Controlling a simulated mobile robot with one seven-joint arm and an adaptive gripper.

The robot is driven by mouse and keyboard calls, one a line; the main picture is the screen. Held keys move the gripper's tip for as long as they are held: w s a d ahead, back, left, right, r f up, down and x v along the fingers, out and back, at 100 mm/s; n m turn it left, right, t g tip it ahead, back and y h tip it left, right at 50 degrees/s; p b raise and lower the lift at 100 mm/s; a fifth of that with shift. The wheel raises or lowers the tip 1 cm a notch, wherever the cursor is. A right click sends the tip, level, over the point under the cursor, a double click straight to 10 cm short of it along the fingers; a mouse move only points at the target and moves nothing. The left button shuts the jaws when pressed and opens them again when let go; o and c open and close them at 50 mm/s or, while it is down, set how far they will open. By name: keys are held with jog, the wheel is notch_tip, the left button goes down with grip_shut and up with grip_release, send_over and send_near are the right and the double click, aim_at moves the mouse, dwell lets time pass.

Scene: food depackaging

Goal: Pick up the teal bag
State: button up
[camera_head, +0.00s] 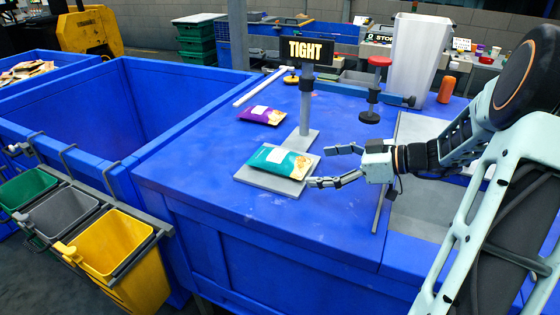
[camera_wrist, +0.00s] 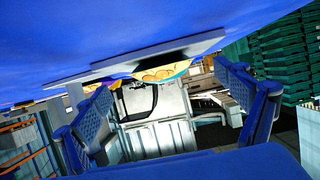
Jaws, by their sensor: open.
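The teal bag (camera_head: 280,161) lies flat on a grey plate (camera_head: 262,182) at the foot of a post, on the blue table. My gripper (camera_head: 332,166) is open and empty, just right of the bag. Its fingers point left towards the bag and appear apart from it. In the wrist view, part of the bag (camera_wrist: 165,71) shows with its yellowish printed face, at the edge of the plate (camera_wrist: 150,60), between the open fingers (camera_wrist: 172,110). The rest of the bag is hidden there.
A purple bag (camera_head: 262,115) lies behind the teal bag. The post with the TIGHT sign (camera_head: 311,51) rises right beside it. A red-topped stand (camera_head: 377,75) is further back. A deep blue bin (camera_head: 150,110) is at left; the table's front is clear.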

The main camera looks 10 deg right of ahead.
aim_at(299, 163)
jog(key=x, duration=0.4)
jog(key=p+x, duration=0.1)
jog(key=x, duration=0.1)
jog(key=shift+w+a+r, duration=0.2)
jog(key=shift+a+r, duration=0.1)
jog(key=shift+r, duration=0.05)
jog(key=shift+c, duration=0.5)
jog(key=c, duration=1.2)
jog(key=shift+r, duration=0.2)
jog(key=shift+c, duration=0.2)
